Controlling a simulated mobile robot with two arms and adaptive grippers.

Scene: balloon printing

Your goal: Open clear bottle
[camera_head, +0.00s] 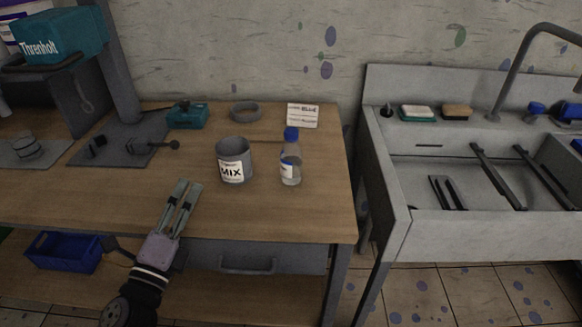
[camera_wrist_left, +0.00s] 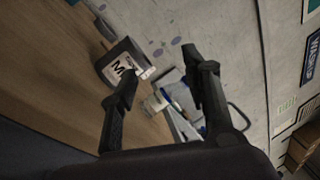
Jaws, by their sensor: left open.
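The clear bottle (camera_head: 290,165) stands upright on the workbench, with a blue cap (camera_head: 291,134) on top and a white and blue label. My left gripper (camera_head: 187,186) is open and empty over the front of the bench, left of the bottle and apart from it. The grey MIX cup (camera_head: 233,168) stands between them. In the left wrist view my left gripper (camera_wrist_left: 163,75) shows its two fingers spread, with the MIX cup (camera_wrist_left: 118,62) beyond the left finger. My right gripper is not in view.
A white card (camera_head: 303,116) stands behind the bottle, a grey ring (camera_head: 245,111) and teal box (camera_head: 187,115) left of it. A sink (camera_head: 440,170) adjoins the wooden bench (camera_head: 110,197) at right. The bench front near the bottle is clear.

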